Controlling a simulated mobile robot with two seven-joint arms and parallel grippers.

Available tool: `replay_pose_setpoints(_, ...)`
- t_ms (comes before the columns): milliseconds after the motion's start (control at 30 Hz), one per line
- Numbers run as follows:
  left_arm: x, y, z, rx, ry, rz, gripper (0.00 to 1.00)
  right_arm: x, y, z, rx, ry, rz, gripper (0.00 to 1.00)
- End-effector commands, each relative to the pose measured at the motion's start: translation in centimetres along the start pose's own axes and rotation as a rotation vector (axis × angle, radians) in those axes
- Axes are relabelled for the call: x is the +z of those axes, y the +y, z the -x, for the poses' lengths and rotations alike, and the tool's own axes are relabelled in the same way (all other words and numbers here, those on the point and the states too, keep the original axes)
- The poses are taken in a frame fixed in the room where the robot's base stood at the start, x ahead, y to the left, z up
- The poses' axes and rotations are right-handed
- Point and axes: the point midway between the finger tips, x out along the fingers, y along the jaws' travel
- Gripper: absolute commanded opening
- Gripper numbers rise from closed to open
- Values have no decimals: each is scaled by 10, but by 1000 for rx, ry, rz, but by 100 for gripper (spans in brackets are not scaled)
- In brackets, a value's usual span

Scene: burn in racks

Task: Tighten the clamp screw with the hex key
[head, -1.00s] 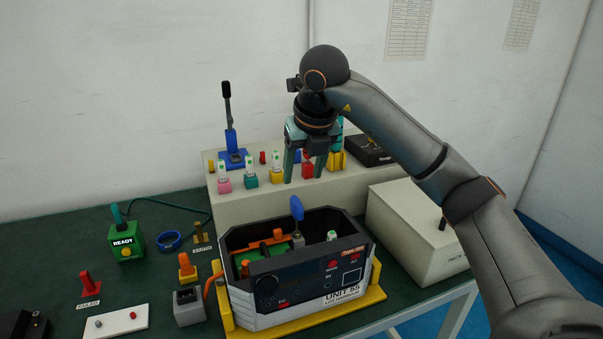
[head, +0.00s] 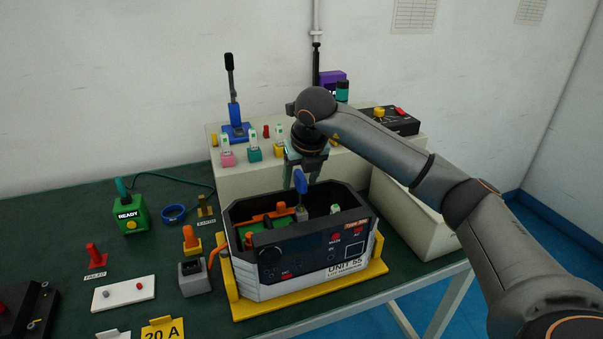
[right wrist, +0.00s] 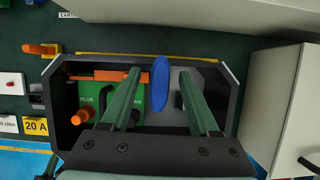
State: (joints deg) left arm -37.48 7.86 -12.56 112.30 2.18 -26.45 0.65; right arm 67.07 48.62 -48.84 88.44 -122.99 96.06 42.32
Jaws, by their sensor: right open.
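A hex key with a blue handle (head: 300,180) stands upright inside the open black and white unit (head: 310,283), on a small grey block (head: 302,214). The handle also shows in the right wrist view (right wrist: 161,84). My right gripper (head: 303,178) points down over the unit. Its two green fingers (right wrist: 159,88) are open, one on each side of the blue handle, with a gap on both sides. The clamp screw is not distinguishable; the key and block hide that spot. My left gripper is not in view.
The unit sits in a yellow cradle (head: 353,280). A long pale rack (head: 240,181) with coloured plugs stands behind it, and a pale box (head: 408,213) to its right.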

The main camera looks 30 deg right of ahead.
Motion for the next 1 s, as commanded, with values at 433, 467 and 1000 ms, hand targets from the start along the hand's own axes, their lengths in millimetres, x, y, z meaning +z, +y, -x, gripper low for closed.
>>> replay_pose_setpoints(433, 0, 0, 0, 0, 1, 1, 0, 0, 0, 0, 0, 0, 1, 33)
replay_pose_setpoints(467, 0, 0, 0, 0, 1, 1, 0, 0, 0, 0, 0, 0, 1, 30)
replay_pose_setpoints(1000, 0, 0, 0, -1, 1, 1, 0, 0, 0, 0, 0, 0, 0, 0)
